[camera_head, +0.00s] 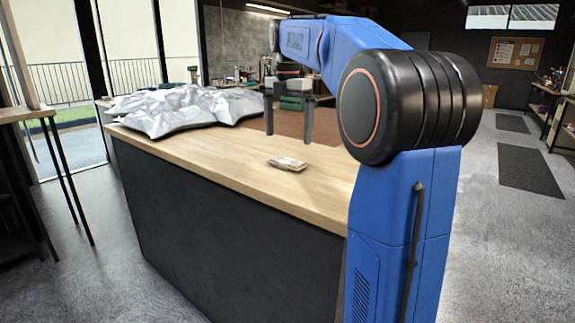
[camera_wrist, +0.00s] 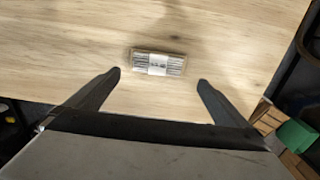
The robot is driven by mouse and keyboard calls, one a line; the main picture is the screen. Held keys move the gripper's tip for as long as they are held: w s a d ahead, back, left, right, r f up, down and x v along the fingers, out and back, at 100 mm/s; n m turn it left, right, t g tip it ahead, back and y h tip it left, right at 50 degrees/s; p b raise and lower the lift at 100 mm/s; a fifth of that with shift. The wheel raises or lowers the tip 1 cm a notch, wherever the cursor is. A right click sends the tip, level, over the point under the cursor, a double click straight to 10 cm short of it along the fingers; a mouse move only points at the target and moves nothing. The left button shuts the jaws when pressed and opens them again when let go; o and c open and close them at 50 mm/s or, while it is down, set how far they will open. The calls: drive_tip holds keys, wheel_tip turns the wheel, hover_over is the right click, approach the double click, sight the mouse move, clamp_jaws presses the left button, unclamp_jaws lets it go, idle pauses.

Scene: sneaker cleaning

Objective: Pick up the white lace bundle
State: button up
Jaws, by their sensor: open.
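The white lace bundle (camera_wrist: 172,64) lies on the wooden counter, a small flat pale bundle with a lighter band around its middle. In the head view, a small pale flat item that looks like the bundle (camera_head: 288,164) lies near the counter's front edge. My gripper (camera_wrist: 160,80) is open and empty, its two dark fingers spread wide. In the wrist view the bundle lies just beyond the fingertips, between their lines. In the head view my gripper (camera_head: 289,140) points down above the counter, and the height gap is hard to tell.
The wooden counter top (camera_head: 215,152) is clear around the bundle. A crumpled silvery-white sheet (camera_head: 180,108) covers its left part. A brown mat (camera_head: 325,125) lies behind my gripper. A green item (camera_wrist: 297,135) shows at the wrist view's right edge.

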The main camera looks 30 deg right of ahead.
sight(287, 160)
drive_tip(key=shift+w+f, duration=0.15)
drive_tip(key=shift+f, duration=2)
drive_tip(key=shift+w+f, duration=0.1)
drive_tip(key=shift+f, duration=2.05)
drive_tip(key=c, duration=0.8)
wheel_tip(287, 160, up, 10)
drive_tip(key=shift+r, duration=0.1)
